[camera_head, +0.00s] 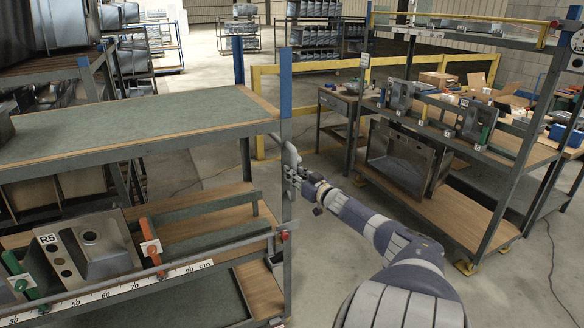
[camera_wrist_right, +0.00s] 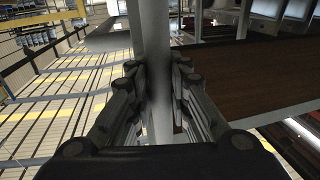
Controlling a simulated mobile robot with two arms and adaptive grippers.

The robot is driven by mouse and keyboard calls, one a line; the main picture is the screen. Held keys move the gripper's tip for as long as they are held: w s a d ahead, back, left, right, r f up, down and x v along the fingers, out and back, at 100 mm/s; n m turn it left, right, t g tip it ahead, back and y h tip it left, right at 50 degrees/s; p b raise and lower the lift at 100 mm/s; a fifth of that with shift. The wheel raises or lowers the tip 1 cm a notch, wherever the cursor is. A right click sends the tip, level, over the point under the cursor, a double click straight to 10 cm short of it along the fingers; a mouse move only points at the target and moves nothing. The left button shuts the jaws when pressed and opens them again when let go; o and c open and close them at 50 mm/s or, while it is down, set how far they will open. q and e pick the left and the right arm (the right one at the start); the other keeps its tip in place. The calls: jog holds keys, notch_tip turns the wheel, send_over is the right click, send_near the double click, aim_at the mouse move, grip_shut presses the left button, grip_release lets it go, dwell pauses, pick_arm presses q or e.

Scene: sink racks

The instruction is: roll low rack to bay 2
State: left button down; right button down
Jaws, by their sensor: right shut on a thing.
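The rack (camera_head: 262,123) stands at the left, with a green-matted top shelf, wooden lower shelves and blue-capped grey posts. A curved grey upright handle (camera_head: 291,152) is at its right end. My right gripper (camera_head: 296,178) is at this handle, its fingers on both sides of the upright bar. In the right wrist view the grey bar (camera_wrist_right: 155,65) runs between the fingers (camera_wrist_right: 158,88), and the gripper is shut on it. I cannot read a bay 2 mark. My left gripper is not in view.
A steel sink marked R5 (camera_head: 103,245) sits on the rack behind a ruler strip (camera_head: 125,284). A bench (camera_head: 478,212) with several sinks and yellow feet stands at the right. A yellow rail (camera_head: 335,67) is behind. Bare floor (camera_head: 325,255) lies between rack and bench.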

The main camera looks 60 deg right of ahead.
jog(key=shift+s+d+f, duration=0.1)
jog(key=shift+f, duration=0.05)
jog(key=c, duration=1.7)
grip_release()
jog(key=shift+o, duration=1.1)
jog(key=shift+s+d, duration=0.2)
jog(key=shift+s, duration=0.05)
jog(key=shift+w+a, duration=0.1)
jog(key=shift+a, duration=0.1)
jog(key=shift+s+a, duration=0.1)
jog(key=shift+s, duration=0.15)
jog(key=v, duration=1.1)
jog(key=shift+s, duration=0.3)
